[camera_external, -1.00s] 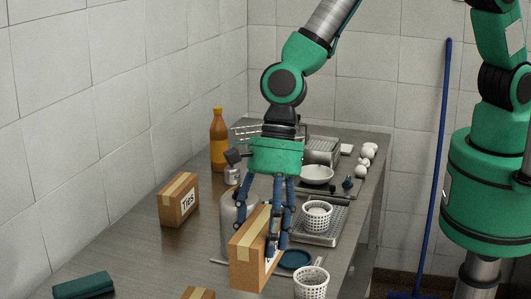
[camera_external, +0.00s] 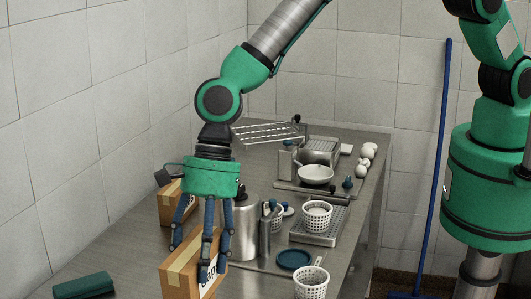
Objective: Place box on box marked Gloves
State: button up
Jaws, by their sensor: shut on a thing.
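My gripper (camera_external: 194,254) is shut on a cardboard box (camera_external: 179,277) with tan tape along its top and a partly covered label ending in "aps". The held box is in the lower middle-left of the external view, its bottom cut off by the frame edge. A second cardboard box (camera_external: 166,208) stands on the counter behind my gripper, mostly covered by the fingers; its label is hidden now but read "Ties" earlier. No box with a readable "Gloves" label shows.
A steel canister (camera_external: 245,232) stands right of my gripper. A dark green bundle (camera_external: 83,286) lies at lower left. A wire rack (camera_external: 268,133) shows at the back.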

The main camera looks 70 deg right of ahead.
aim_at(198, 267)
jog(key=shift+w+a+f, duration=0.15)
jog(key=shift+w+a, duration=0.75)
jog(key=shift+a, duration=0.1)
jog(key=shift+f+p, duration=0.3)
jog(key=shift+f, duration=1.4)
jog(key=shift+f, duration=0.15)
jog(key=o, duration=1.4)
jog(key=shift+c, duration=0.2)
